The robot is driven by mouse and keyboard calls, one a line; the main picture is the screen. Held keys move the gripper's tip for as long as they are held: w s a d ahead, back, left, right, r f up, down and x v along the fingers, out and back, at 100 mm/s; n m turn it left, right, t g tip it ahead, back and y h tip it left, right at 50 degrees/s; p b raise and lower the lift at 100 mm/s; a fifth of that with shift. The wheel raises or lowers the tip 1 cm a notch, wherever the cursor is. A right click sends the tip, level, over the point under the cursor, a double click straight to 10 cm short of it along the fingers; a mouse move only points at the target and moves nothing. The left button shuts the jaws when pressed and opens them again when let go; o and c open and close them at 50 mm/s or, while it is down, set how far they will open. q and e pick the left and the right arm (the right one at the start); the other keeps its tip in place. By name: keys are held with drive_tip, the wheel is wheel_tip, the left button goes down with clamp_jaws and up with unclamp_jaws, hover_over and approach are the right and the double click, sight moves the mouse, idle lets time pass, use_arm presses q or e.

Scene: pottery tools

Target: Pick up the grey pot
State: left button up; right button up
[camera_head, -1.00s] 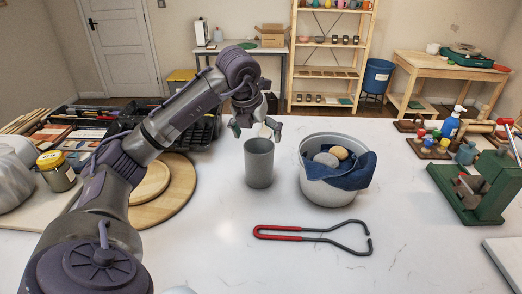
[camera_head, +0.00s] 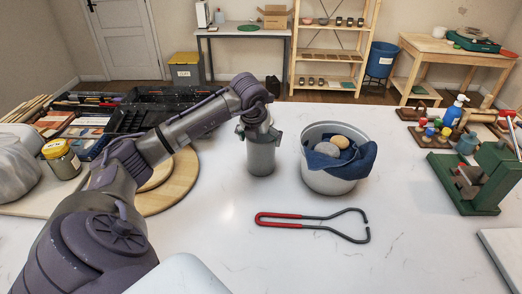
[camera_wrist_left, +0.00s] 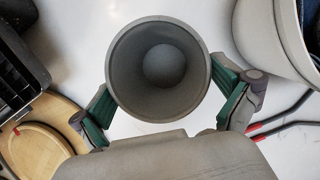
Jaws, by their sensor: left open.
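The grey pot (camera_head: 261,158) is a plain cylinder standing upright on the white table. In the left wrist view the pot (camera_wrist_left: 122,62) shows its open top and empty inside. My left gripper (camera_head: 259,132) is above and around the pot's upper part in the head view. In the left wrist view the left gripper (camera_wrist_left: 164,108) is open, with a green-padded finger on either side of the pot's near part. Whether the pads touch the pot I cannot tell. My right gripper is not in view.
A white bucket (camera_head: 327,181) with a blue cloth and stones stands close to the right of the pot. Red-handled tongs (camera_head: 285,217) lie in front. Round wooden boards (camera_head: 182,189) and a black crate (camera_head: 122,119) are to the left. A green press (camera_head: 486,181) is far right.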

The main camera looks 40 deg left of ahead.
use_arm(q)
drive_tip(key=shift+x, duration=1.4)
drive_tip(key=shift+r, duration=0.15)
drive_tip(key=c, duration=1.2)
drive_tip(key=shift+c, duration=1.3)
drive_tip(key=shift+r, duration=0.15)
